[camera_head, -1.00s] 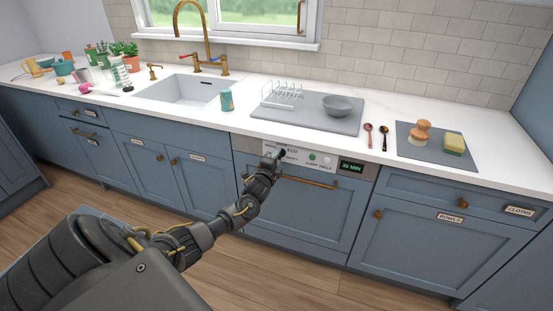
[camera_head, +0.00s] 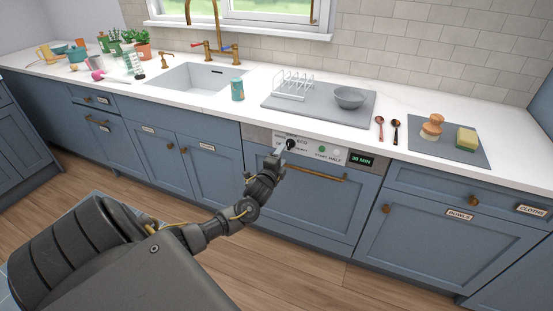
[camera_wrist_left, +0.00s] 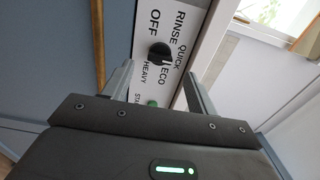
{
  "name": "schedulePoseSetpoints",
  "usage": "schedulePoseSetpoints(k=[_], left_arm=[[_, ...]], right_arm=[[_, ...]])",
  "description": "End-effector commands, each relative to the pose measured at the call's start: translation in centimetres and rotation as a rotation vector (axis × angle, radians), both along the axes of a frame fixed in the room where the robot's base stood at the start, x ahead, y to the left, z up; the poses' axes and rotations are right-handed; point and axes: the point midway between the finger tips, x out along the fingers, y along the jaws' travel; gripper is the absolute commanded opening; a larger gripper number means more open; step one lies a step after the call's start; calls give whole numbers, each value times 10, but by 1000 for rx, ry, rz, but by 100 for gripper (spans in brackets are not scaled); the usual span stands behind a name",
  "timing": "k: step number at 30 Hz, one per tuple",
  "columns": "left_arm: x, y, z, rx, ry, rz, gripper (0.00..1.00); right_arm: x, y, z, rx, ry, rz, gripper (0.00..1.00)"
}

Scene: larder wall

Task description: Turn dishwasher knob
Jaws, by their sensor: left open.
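The dishwasher knob (camera_head: 290,143) is a small dark dial on the pale control panel (camera_head: 331,153) of the blue-fronted dishwasher. In the left wrist view the knob (camera_wrist_left: 159,51) is black and round, with OFF, RINSE, QUICK, ECO and HEAVY printed around it. I cannot tell for sure which word it points to. My left gripper (camera_head: 281,150) is at the panel beside the knob. In the wrist view its two fingers stand apart (camera_wrist_left: 158,76), with the knob between and just beyond their tips, no contact showing. My right gripper is not in view.
A green-lettered display (camera_head: 362,160) and a green button (camera_head: 322,149) sit right of the knob. The brass dishwasher handle (camera_head: 318,175) runs just below.

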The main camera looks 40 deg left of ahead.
Motion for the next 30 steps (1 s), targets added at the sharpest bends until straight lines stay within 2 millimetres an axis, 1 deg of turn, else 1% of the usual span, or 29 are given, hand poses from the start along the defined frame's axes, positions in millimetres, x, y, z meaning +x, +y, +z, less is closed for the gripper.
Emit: schedulePoseSetpoints(k=[1, 3, 6, 9, 15, 30], left_arm=[[-11, -4, -1, 0, 1, -3, 58], [-23, -8, -1, 0, 0, -2, 58], [-37, -13, -1, 0, 1, 0, 58], [-46, -16, 0, 0, 0, -1, 58], [-53, -18, 0, 0, -1, 0, 58], [-52, -18, 0, -3, -2, 0, 58]], right_arm=[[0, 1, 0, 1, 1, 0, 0], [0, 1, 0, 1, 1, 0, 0], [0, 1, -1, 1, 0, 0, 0], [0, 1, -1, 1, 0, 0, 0], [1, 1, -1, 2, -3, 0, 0], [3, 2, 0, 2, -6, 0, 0]])
